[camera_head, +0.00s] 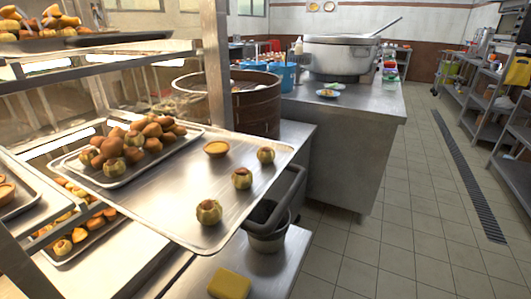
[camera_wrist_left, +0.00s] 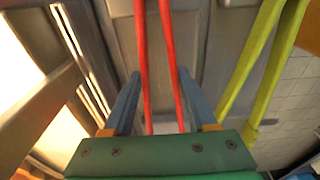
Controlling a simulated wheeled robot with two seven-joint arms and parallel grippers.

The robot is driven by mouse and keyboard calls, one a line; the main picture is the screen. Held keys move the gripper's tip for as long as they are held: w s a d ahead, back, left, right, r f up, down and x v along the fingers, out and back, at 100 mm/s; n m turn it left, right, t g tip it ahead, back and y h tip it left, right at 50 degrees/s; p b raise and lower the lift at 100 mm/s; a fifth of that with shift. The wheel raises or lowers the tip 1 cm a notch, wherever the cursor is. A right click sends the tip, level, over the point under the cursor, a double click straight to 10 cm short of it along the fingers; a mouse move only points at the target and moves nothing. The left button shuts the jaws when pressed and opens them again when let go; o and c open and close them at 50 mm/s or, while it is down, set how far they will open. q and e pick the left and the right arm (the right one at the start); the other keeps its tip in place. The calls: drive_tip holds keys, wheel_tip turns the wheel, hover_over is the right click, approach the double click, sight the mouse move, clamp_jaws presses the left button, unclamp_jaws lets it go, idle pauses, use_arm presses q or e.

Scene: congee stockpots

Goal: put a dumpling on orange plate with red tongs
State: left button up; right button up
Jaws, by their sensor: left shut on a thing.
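My left gripper (camera_wrist_left: 158,74) shows in the left wrist view, with its blue fingers on both sides of the red tongs (camera_wrist_left: 169,40). The gripper is shut on the tongs, whose two red arms run upward in the picture. Neither the gripper nor the tongs shows in the head view. In the head view, a metal tray (camera_head: 170,212) holds a heap of brown round pieces and several separate round ones, such as a greenish-brown one (camera_head: 208,212); I cannot tell which are dumplings. I do not make out an orange plate. My right gripper is out of view.
Yellow-green tongs (camera_wrist_left: 262,60) are right of the red tongs in the wrist view. In the head view, a bamboo steamer (camera_head: 255,108) and a large stockpot (camera_head: 340,58) stand behind the tray. A yellow block (camera_head: 229,285) lies below. Tiled floor at right is open.

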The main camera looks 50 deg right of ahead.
use_arm(q)
wheel_tip(320, 180, up, 12)
drive_tip(key=p, duration=0.8)
